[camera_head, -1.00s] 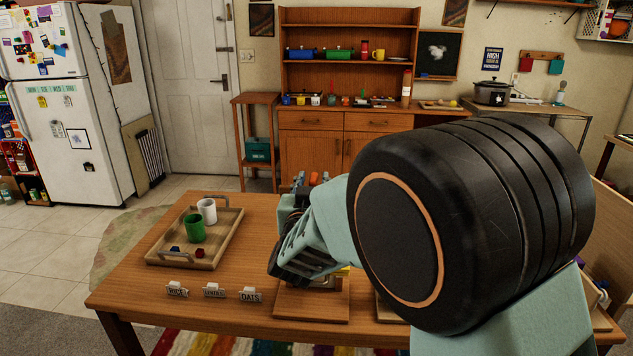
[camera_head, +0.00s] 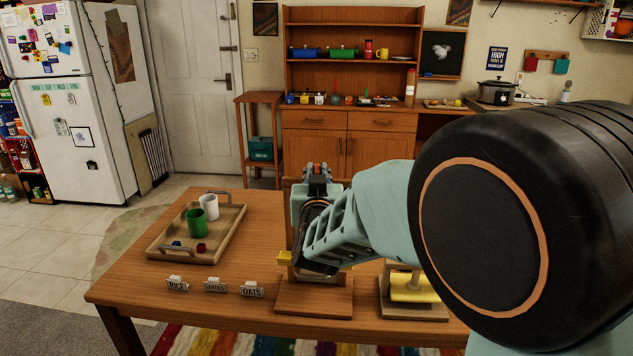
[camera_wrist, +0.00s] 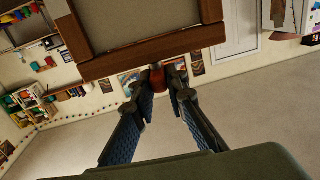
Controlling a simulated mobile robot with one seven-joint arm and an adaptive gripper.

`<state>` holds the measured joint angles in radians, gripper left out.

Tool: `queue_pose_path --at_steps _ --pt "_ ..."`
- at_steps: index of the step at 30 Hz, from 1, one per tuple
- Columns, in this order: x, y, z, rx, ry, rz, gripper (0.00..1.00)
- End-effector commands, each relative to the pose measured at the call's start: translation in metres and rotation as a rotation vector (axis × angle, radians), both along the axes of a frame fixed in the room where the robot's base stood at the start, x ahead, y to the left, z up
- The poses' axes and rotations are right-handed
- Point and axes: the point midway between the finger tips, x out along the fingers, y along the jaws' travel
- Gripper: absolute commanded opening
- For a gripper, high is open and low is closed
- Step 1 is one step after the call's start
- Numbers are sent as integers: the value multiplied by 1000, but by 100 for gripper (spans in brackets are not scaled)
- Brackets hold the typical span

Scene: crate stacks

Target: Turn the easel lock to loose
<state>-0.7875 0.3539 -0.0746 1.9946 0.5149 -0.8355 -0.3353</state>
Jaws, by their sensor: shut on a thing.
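A red-orange piece, which I take to be the easel lock (camera_wrist: 157,78), sits between my fingertips in the wrist view, at the edge of a brown wooden frame around a grey panel (camera_wrist: 135,25). My gripper (camera_wrist: 158,85) is shut on it. In the head view my gripper (camera_head: 317,178) shows at centre, with the red-orange lock (camera_head: 317,167) between its dark fingers. My arm hides most of the easel; a wooden base (camera_head: 314,299) shows on the table below. I cannot tell which way the lock is set.
On the wooden table (camera_head: 140,283), a tray (camera_head: 157,257) with a white mug and green mug stands left. RICE and OATS signs (camera_head: 251,290) stand in front with another sign. A small yellow block (camera_head: 285,258) shows beside my wrist. A wooden stand with a yellow part (camera_head: 415,288) is right.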

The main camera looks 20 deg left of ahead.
Motion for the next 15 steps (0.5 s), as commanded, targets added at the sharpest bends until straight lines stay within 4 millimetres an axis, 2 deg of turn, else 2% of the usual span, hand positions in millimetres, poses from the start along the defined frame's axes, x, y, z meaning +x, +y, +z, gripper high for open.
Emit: queue_pose_path --at_steps 4,15 --pt "2 -4 -5 1 -4 66 0" --pt "4 -8 -2 0 -1 251 0"
